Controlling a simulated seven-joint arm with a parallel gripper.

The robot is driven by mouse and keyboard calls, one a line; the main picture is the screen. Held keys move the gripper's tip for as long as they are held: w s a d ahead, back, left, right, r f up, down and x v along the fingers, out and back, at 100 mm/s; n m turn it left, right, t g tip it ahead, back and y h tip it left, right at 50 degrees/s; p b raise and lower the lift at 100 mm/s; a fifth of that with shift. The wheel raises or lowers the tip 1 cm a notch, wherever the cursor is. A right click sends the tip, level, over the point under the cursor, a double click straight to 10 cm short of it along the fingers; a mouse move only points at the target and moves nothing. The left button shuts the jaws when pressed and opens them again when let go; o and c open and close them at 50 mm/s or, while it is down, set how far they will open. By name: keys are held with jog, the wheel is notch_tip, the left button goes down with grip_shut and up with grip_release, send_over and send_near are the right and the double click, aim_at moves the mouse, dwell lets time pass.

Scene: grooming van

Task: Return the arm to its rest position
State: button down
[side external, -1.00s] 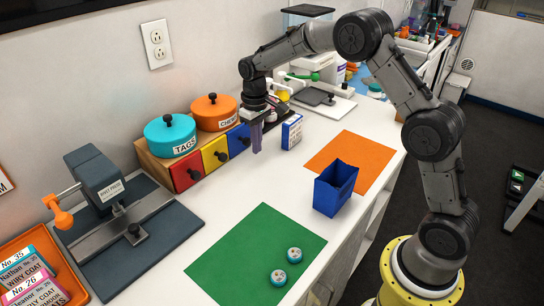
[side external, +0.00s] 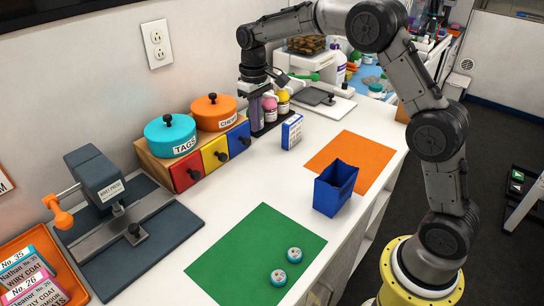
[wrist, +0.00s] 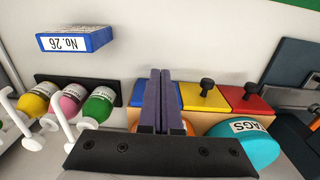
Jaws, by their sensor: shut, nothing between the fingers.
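My gripper (side external: 256,118) points down above the back of the white counter, in front of the drawer box and the bottle rack. Its two purple fingers (wrist: 160,95) are pressed together with nothing between them. In the side external view it stands just right of the blue drawer (side external: 238,139) and overlaps the bottles behind it. The blue-and-white No. 26 box (side external: 291,131) stands on the counter to its right; it also shows in the wrist view (wrist: 75,40).
Teal (side external: 172,135) and orange (side external: 213,111) pots sit on the drawer box. A dark press (side external: 105,190) stands left. A blue bin (side external: 335,189) is beside the orange mat (side external: 350,151). Two round tins (side external: 286,266) lie on the green mat (side external: 240,255). The counter's middle is clear.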

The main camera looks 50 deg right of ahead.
jog(key=s+a+r+t, duration=0.3)
jog(key=s+r+t, duration=0.1)
jog(key=s+r, duration=1.1)
jog(key=s+a+t, duration=0.1)
jog(key=s, duration=1.1)
jog(key=s+f, duration=0.6)
jog(key=f, duration=0.2)
jog(key=shift+s+a, duration=0.15)
jog(key=shift+s, duration=0.25)
jog(key=shift+f, duration=0.1)
